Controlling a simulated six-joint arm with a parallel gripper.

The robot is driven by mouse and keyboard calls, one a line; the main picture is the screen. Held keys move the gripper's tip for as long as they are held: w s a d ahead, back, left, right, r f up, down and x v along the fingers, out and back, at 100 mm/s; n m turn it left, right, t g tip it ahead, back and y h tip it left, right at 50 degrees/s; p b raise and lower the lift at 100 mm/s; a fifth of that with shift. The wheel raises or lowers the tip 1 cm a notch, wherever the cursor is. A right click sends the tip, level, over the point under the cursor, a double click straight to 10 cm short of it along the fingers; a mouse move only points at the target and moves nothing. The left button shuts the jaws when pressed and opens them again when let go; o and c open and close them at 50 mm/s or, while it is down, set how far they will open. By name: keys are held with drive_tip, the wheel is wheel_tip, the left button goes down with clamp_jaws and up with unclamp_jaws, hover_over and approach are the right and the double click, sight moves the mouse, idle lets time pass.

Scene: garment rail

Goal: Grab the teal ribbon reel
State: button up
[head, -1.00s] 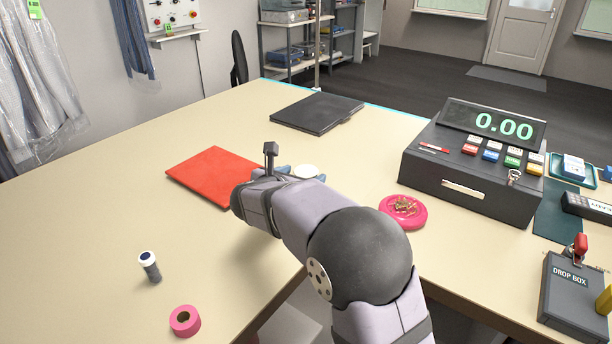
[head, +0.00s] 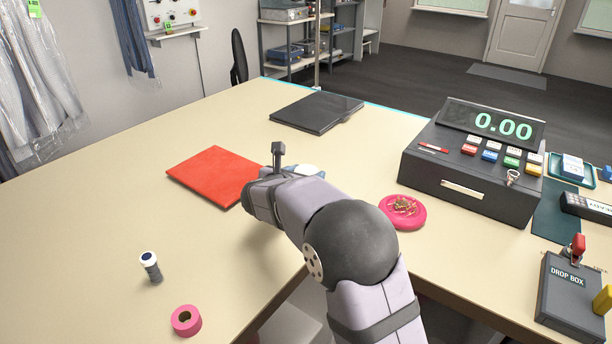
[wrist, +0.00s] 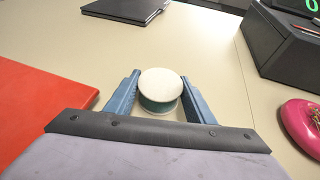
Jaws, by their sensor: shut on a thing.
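The teal ribbon reel (wrist: 160,104) has a round white top and a teal band around its side. In the wrist view it sits between the two blue fingers of my gripper (wrist: 161,79), which is shut on it. In the head view my arm hides most of the gripper, and only a bit of the reel's white top (head: 304,169) shows past it. I cannot tell whether the reel touches the table.
A red folder (head: 213,176) lies left of my gripper and a black folder (head: 317,112) lies behind. A cash register (head: 470,170) and a pink dish (head: 402,211) are to the right.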

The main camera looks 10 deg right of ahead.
sight(306, 171)
drive_tip(key=shift+r, duration=0.15)
wheel_tip(306, 171, up, 10)
drive_tip(key=shift+f+p, duration=0.1)
drive_tip(key=shift+p, duration=0.45)
